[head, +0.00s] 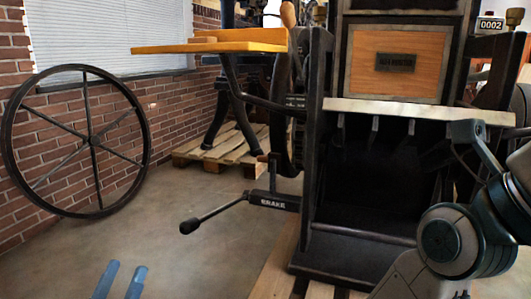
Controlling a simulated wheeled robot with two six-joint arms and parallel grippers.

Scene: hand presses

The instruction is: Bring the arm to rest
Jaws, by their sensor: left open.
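My left gripper (126,268) shows at the bottom edge, left of centre, as two blue fingers. They are apart with nothing between them, over bare floor. The rest of that gripper and its arm are below the picture. My right arm comes in at the lower right, in front of the press (325,180); its gripper is not visible. The press is a dark frame with a wooden panel (398,60) and a pale ledge. A brake lever (215,213) with a dark knob sticks out from its left side, apart from the left gripper and farther back.
A large dark spoked wheel (91,139) leans at the brick wall on the left. A yellow-topped table (170,48) reaches out left of the press. Another machine stands behind on a wooden pallet (195,152).

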